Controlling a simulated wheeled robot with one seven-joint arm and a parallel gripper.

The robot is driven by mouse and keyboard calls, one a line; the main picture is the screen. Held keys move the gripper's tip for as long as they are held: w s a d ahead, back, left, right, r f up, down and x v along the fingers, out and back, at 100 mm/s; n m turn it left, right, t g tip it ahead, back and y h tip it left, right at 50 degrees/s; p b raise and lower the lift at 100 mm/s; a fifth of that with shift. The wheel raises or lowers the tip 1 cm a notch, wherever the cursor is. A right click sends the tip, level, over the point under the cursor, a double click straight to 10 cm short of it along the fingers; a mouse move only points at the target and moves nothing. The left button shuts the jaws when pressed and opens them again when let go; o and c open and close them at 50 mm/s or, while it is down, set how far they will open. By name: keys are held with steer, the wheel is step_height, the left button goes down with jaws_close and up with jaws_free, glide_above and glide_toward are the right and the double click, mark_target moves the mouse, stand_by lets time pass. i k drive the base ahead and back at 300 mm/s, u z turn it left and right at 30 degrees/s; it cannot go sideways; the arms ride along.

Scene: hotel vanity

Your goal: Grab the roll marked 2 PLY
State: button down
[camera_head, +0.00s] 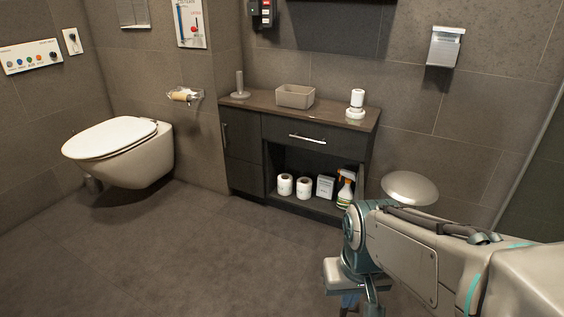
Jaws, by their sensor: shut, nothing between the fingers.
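Two white rolls stand upright side by side on the open lower shelf of the dark vanity cabinet, a left roll (285,185) and a right roll (304,187). Each has dark marks on its front, too small to read, so I cannot tell which says 2 PLY. A white roll-like item (357,99) stands on the cabinet top at the right; its marking is not readable either. My gripper (360,303) is at the bottom edge, right of centre, partly cut off by the frame. It is shut and empty, in front of the cabinet and apart from the rolls.
A small box (325,187) and a spray bottle (346,189) stand right of the shelf rolls. A tray (295,97) and grey post (239,86) are on the cabinet top (333,111). A toilet (125,150) is at left. The floor (200,250) is clear.

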mark_target(284, 182)
steer(key=u, duration=1.75)
steer(key=i, duration=2.95)
steer(key=z, duration=3.25)
